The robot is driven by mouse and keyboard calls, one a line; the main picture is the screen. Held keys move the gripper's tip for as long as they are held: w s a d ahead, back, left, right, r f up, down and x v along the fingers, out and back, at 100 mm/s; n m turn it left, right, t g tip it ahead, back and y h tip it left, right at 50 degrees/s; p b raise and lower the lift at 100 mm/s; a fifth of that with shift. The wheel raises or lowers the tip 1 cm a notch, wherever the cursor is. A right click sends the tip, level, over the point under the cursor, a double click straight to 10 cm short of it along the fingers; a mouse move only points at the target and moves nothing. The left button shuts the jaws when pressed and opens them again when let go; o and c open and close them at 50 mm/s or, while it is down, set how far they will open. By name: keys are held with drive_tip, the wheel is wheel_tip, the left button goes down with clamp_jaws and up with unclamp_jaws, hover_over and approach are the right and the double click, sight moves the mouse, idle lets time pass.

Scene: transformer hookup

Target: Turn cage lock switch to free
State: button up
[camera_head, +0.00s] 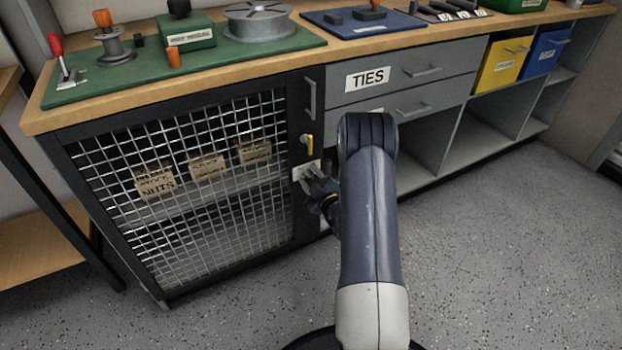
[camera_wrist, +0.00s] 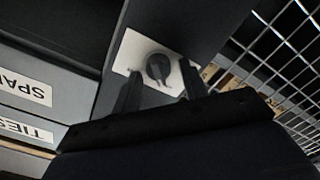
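The cage lock switch is a dark round knob (camera_wrist: 158,67) with a pointer, on a white plate (camera_wrist: 128,50) in the wrist view. In the head view the white plate (camera_head: 298,173) is on the dark frame right of the mesh cage door (camera_head: 190,190), and my gripper hides most of the knob. My gripper (camera_head: 314,178) is at the plate. In the wrist view my gripper (camera_wrist: 160,76) is open, with one finger on each side of the knob. I cannot tell whether the fingers touch it. The markings on the plate are too small to read.
A yellow lever or key (camera_head: 310,143) sits just above the plate, with a dark vertical handle (camera_head: 310,98) higher up. Grey drawers (camera_head: 440,64), one labelled TIES, are to the right. Boxes (camera_head: 156,184) stand behind the mesh. The floor (camera_head: 500,260) in front is clear.

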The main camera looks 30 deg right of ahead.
drive_tip(key=c, duration=0.8)
drive_tip(key=shift+f, duration=0.1)
drive_tip(key=m+b, duration=0.2)
drive_tip(key=m, duration=0.1)
drive_tip(key=shift+m, duration=0.4)
drive_tip(key=m+b, duration=0.1)
drive_tip(key=m, duration=0.1)
drive_tip(key=m+b, duration=0.1)
drive_tip(key=m, duration=0.2)
drive_tip(key=shift+d+m, duration=0.2)
drive_tip(key=shift+m, duration=0.1)
drive_tip(key=m, duration=0.4)
drive_tip(key=shift+d+b, duration=0.1)
drive_tip(key=shift+b, duration=0.2)
drive_tip(key=shift+m, duration=2.2)
